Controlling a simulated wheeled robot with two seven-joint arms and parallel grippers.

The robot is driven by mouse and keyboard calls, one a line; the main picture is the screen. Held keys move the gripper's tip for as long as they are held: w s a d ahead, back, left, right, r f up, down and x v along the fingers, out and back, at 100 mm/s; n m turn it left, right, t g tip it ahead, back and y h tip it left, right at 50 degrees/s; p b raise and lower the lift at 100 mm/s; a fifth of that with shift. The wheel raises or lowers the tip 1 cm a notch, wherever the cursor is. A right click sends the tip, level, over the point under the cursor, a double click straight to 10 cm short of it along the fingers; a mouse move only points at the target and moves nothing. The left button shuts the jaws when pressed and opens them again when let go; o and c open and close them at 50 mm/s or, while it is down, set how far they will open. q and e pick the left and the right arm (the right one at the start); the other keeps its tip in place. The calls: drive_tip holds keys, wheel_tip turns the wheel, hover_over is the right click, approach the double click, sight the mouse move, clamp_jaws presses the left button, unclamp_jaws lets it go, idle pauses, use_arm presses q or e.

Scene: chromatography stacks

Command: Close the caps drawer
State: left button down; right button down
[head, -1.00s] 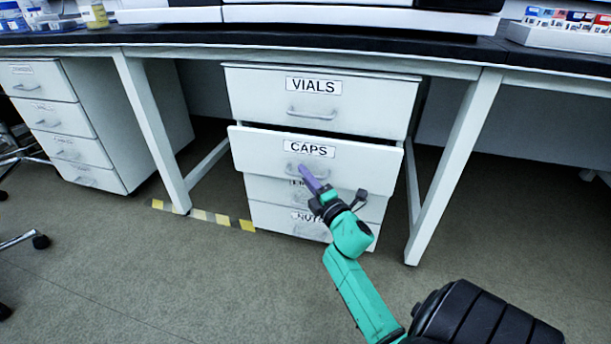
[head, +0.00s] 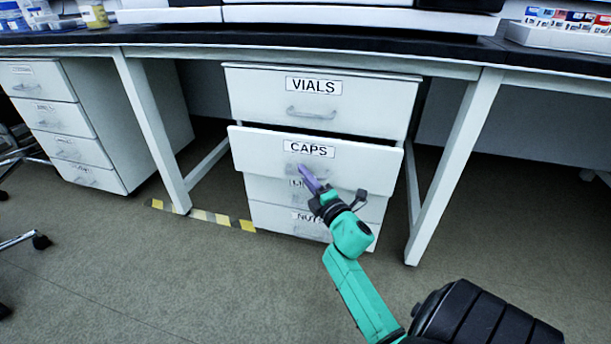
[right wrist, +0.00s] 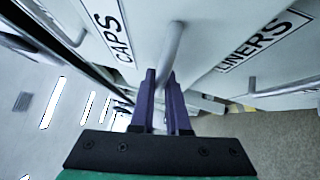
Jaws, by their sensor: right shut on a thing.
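The caps drawer (head: 262,156) is the second one down in the white cabinet under the bench. It stands out past the drawers above and below, with a dark gap over its front. Its label and bar handle (right wrist: 172,45) show in the right wrist view. My right gripper (head: 305,170) is at the caps drawer's handle, with its purple fingers shut on the handle bar. The same fingers show in the right wrist view (right wrist: 163,80), one on each side of the bar. My left gripper is not in view.
The vials drawer (head: 255,98) above is shut. Lower drawers (head: 262,190) sit below, further back. White bench legs (head: 455,165) stand on both sides of the cabinet. Another drawer cabinet (head: 90,120) is at the left. The floor (head: 180,280) in front is clear.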

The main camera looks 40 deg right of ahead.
sight(311, 169)
idle(0.3)
drive_tip(key=w+d, duration=0.2)
drive_tip(key=d, duration=0.1)
drive_tip(key=shift+w+d+f, duration=0.1)
drive_tip(key=shift+d, duration=0.2)
drive_tip(key=c, duration=0.9)
unclamp_jaws()
drive_tip(key=shift+w, duration=0.1)
